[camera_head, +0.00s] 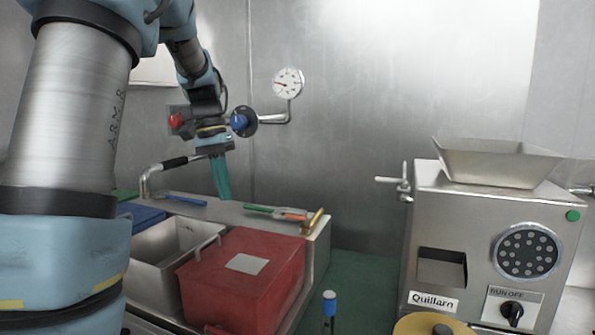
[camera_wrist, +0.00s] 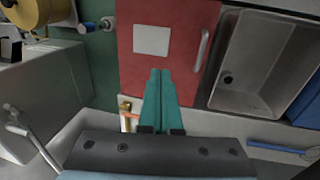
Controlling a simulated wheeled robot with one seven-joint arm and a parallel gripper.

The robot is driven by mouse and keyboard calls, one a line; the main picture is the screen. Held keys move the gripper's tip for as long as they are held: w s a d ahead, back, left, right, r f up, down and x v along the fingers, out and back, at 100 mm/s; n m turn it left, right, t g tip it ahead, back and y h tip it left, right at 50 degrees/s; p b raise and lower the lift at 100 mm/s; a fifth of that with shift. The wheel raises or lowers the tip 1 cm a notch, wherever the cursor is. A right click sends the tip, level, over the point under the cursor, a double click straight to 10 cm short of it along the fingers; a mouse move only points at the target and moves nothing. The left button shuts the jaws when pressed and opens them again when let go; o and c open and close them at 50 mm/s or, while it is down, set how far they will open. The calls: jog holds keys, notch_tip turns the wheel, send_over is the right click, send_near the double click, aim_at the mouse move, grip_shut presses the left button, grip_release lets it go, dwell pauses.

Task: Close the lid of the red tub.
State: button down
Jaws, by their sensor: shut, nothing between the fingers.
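The red tub (camera_head: 282,298) stands at the front of the counter in the head view. Its red lid, with a pale label (camera_head: 247,264) and a grey handle (camera_head: 208,246) on the left side, appears to lie flat over the top; I see no open gap. In the wrist view the lid (camera_wrist: 165,20) shows from above, with the handle (camera_wrist: 202,50) at its right. My gripper (camera_head: 222,196) is shut and empty, its teal fingers pointing down, above and behind the tub, apart from it. In the wrist view its fingertips (camera_wrist: 160,72) overlap the red lid.
A steel sink basin (camera_head: 168,250) adjoins the tub's left. A faucet (camera_head: 150,178) stands behind it, near my gripper. Tools with green and orange handles (camera_head: 275,213) lie behind the tub. The grinder (camera_head: 470,240) stands at right, and a gauge (camera_head: 288,82) is on the wall.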

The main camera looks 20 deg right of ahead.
aim_at(207, 240)
jog(key=w+a+f+g+h, duration=0.1)
jog(key=f, duration=0.1)
jog(key=w+a+f+g+h, duration=0.1)
jog(key=a+f, duration=0.1)
jog(key=w+a+f+g+h, duration=0.1)
jog(key=f, duration=0.2)
jog(key=shift+w+a+b, duration=0.3)
jog(key=shift+w, duration=0.1)
jog(key=f, duration=0.2)
jog(key=w+a+f+b, duration=0.1)
jog(key=shift+w+a+f, duration=0.1)
jog(key=shift+a+f, duration=0.05)
jog(key=shift+f, duration=0.3)
jog(key=shift+w+a+f, duration=0.1)
jog(key=shift+a+f, duration=0.05)
jog(key=shift+f, duration=0.25)
